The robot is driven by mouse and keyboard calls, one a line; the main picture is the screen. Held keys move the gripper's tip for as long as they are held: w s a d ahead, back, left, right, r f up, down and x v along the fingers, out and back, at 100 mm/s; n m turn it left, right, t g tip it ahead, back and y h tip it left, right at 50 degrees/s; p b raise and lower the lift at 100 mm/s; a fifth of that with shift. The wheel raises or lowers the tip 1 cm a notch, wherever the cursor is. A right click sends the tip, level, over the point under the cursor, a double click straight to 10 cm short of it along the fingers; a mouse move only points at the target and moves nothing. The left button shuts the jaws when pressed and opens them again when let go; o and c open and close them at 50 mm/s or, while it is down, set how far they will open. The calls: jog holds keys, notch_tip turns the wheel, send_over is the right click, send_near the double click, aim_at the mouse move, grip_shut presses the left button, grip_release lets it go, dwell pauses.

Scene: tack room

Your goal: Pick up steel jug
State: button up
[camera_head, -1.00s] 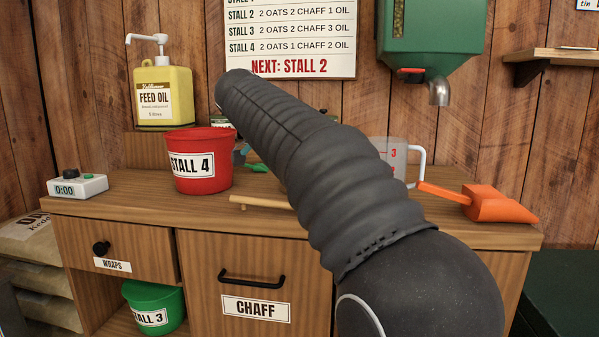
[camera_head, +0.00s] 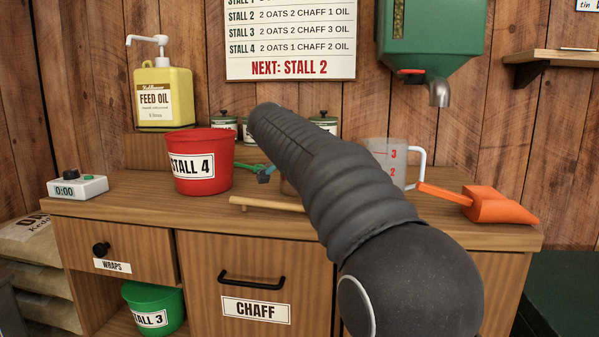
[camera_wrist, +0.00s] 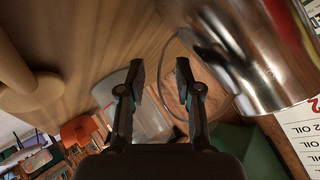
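The steel jug (camera_wrist: 255,55) shows in the wrist view at the upper right, a shiny metal body close to the camera. In the head view I cannot make it out; my arm covers that part of the counter.
On the wooden counter (camera_head: 130,190) stand a red Stall 4 bucket (camera_head: 200,150), a clear measuring jug (camera_head: 395,155), an orange scoop (camera_head: 490,205) and a wooden rod (camera_head: 262,204). A yellow feed oil bottle (camera_head: 163,95) stands behind. A green dispenser (camera_head: 432,35) hangs above right.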

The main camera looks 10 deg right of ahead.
grip_shut()
jog(key=shift+r, duration=0.2)
